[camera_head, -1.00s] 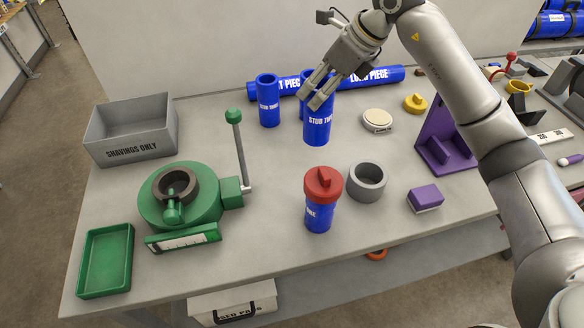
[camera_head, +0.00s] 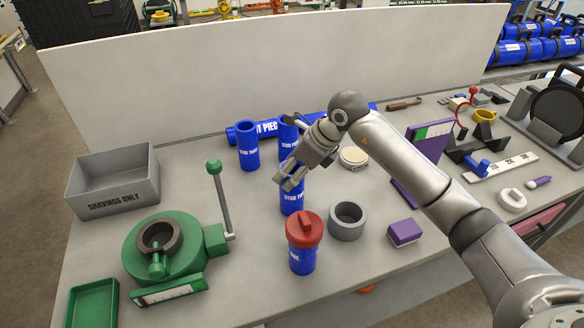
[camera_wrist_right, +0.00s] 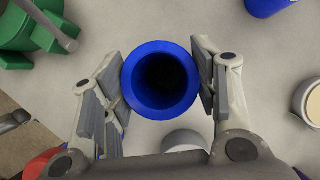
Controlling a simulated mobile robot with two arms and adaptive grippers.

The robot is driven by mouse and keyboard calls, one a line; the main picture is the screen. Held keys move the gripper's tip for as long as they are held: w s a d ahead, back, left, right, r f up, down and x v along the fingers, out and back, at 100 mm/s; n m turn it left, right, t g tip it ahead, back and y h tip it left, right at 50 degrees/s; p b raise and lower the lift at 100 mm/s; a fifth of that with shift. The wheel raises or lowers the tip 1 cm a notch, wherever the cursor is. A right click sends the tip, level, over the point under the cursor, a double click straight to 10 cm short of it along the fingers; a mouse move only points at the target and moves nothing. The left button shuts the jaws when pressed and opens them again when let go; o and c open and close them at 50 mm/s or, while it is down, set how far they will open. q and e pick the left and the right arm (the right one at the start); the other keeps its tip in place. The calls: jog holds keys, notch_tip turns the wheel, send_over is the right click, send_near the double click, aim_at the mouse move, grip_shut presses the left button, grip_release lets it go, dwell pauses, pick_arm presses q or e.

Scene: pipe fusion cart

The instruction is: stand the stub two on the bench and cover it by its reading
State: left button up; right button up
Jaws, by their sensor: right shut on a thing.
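Stub two (camera_head: 291,199) is a blue open-topped tube with white lettering, upright behind the red-capped stub (camera_head: 302,258). My right gripper (camera_head: 290,180) is shut on its upper part. The right wrist view looks down into its open mouth (camera_wrist_right: 161,78), with a finger pressed on each side. I cannot tell whether its base touches the bench (camera_head: 215,290). A round cream cap (camera_head: 353,156) lies on the bench to its right. The red cap (camera_head: 304,228) sits on the nearer stub. My left gripper is not in view.
A grey ring (camera_head: 347,220) and a purple block (camera_head: 404,232) lie to the right. Two other blue stubs (camera_head: 247,146) (camera_head: 288,130) stand behind. At left are a green clamp (camera_head: 165,255), a green tray (camera_head: 92,305) and the grey shavings box (camera_head: 112,182).

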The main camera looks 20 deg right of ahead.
jog(key=shift+f, duration=0.1)
jog(key=o, duration=1.5)
jog(key=shift+r, duration=0.25)
jog(key=shift+b+v, duration=1.35)
jog(key=shift+v, duration=4.6)
